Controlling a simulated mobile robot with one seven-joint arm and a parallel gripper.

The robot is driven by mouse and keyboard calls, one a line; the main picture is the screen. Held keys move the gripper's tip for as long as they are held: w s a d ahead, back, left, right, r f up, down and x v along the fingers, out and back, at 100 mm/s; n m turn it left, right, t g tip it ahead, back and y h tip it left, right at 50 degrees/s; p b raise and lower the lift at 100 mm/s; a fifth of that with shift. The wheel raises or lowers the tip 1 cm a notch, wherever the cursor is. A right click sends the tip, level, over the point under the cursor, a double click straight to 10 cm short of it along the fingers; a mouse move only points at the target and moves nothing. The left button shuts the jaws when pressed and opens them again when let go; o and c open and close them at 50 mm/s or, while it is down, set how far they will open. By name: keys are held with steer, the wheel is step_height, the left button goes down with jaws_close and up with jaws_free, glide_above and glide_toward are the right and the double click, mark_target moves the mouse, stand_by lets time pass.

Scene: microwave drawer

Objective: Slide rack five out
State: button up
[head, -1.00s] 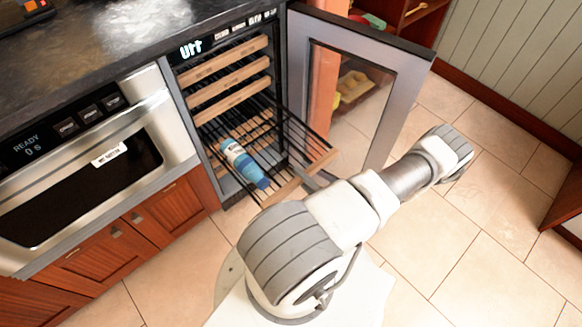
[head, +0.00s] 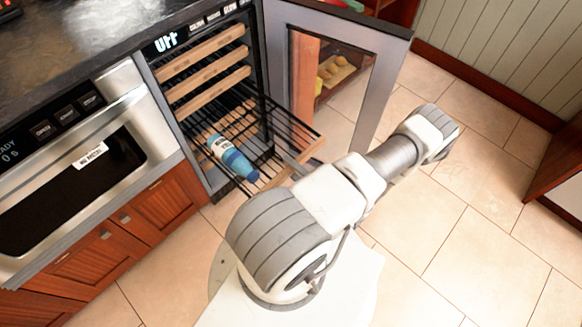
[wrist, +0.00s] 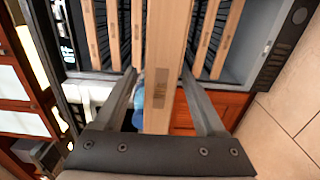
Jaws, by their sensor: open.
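The wine cooler's extended rack (head: 270,122) has dark wires and a pale wooden front, and sticks out of the open cabinet below the upper racks. A blue-and-white bottle (head: 233,158) lies on it. In the wrist view the wooden front (wrist: 166,60) runs between the two fingers of my gripper (wrist: 160,78), which is open, with one finger on each side. I cannot tell whether either finger touches the wood. A bit of the blue bottle shows behind it. In the head view my arm hides most of my gripper. I cannot read any rack number.
Upper racks (head: 207,61) with wooden fronts sit inside the cooler. The cooler's glass door (head: 385,85) stands open at the right. A steel oven (head: 75,165) and wooden cabinets (head: 80,262) are at the left. The tiled floor (head: 490,240) is clear at the right.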

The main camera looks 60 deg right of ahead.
steer(key=p+v, duration=0.1)
steer(key=v, duration=1.6)
steer(key=shift+s, duration=0.15)
steer(key=shift+r, duration=0.15)
